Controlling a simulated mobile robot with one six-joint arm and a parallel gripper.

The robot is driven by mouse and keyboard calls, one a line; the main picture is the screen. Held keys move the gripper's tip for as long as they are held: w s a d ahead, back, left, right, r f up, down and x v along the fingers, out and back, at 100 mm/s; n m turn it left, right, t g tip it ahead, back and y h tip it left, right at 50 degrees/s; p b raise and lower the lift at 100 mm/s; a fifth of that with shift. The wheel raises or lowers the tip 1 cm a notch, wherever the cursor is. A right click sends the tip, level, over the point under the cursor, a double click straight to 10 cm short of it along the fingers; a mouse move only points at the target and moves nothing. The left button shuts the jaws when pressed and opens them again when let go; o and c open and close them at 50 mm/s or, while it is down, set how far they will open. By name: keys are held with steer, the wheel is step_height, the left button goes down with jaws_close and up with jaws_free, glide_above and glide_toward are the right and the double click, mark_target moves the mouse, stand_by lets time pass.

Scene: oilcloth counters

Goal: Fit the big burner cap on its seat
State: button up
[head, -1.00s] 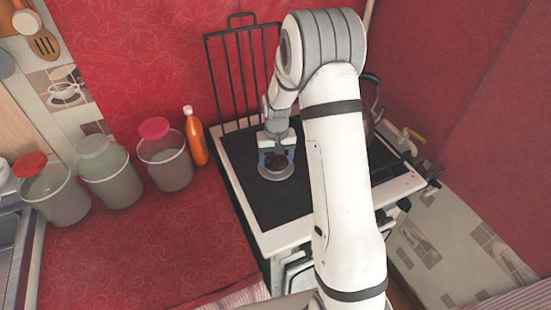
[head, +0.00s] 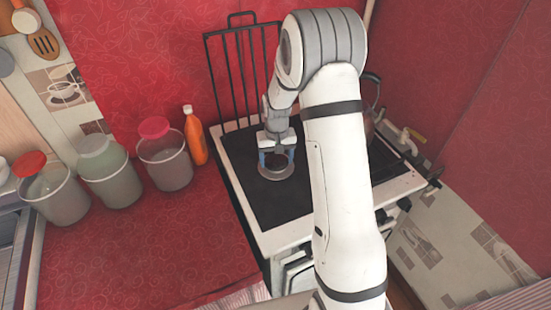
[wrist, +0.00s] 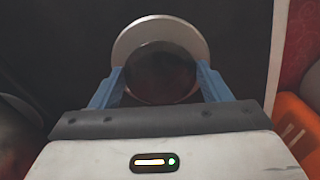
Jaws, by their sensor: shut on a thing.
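The big burner cap (wrist: 160,75) is a dark round disc between my gripper's two blue fingers. My gripper (head: 276,160) is shut on the cap, pointing down over the stove top; its fingers also show in the wrist view (wrist: 160,88). The seat (head: 276,176) is a pale metal ring on the black stove top, directly below the gripper. In the wrist view the seat (wrist: 148,27) shows as a silver crescent beyond the cap's far edge; the cap hides the rest. I cannot tell whether the cap touches the seat.
The black stove top (head: 278,207) is clear in front of the seat. A black rack (head: 240,75) stands behind. A dark kettle (head: 369,115) is partly hidden by my arm. An orange bottle (head: 195,136) and several lidded containers (head: 165,163) stand left.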

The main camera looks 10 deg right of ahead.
steer(key=o, duration=1.1)
steer(key=shift+o, duration=0.3)
steer(key=shift+r, duration=0.15)
steer(key=shift+r+p, duration=2.2)
steer(key=shift+r, duration=1.65)
